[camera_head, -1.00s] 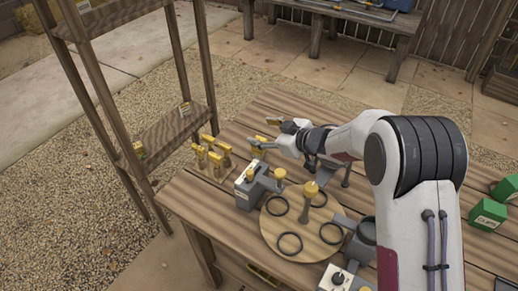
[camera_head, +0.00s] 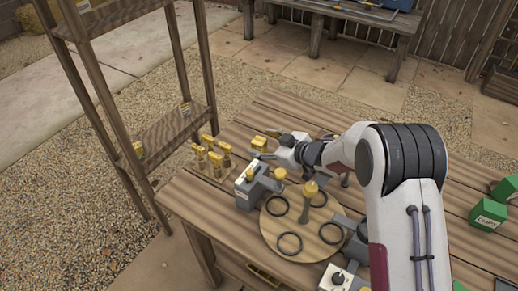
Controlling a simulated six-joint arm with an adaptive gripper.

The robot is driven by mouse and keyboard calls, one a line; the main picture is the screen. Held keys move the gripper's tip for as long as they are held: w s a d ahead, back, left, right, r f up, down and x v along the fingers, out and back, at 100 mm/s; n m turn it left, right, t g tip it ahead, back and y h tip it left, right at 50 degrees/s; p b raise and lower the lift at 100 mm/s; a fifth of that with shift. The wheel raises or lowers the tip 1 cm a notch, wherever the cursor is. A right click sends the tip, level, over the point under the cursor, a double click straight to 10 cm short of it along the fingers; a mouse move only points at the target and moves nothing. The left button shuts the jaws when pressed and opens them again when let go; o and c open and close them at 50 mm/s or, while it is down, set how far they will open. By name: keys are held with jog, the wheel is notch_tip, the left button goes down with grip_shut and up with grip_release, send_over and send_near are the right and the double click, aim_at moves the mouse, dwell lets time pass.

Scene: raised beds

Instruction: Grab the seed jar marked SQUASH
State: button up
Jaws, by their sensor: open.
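My gripper (camera_head: 267,146) is open, low over the table and pointing left. Its fingertips are close beside the lone yellow top; I cannot tell whether they touch it. My gripper and wrist hide the table behind them.
A round wooden board (camera_head: 272,236) with black rings and a post stands in front of my gripper. A grey device (camera_head: 252,190) is at its left. Green boxes (camera_head: 487,215) lie at the right. A wooden shelf (camera_head: 175,136) stands left of the table.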

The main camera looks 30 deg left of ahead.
jog(key=shift+a+f, duration=0.2)
jog(key=shift+f, duration=0.25)
jog(key=shift+x, duration=1.3)
jog(key=shift+r, duration=0.1)
jog(key=c, duration=1.4)
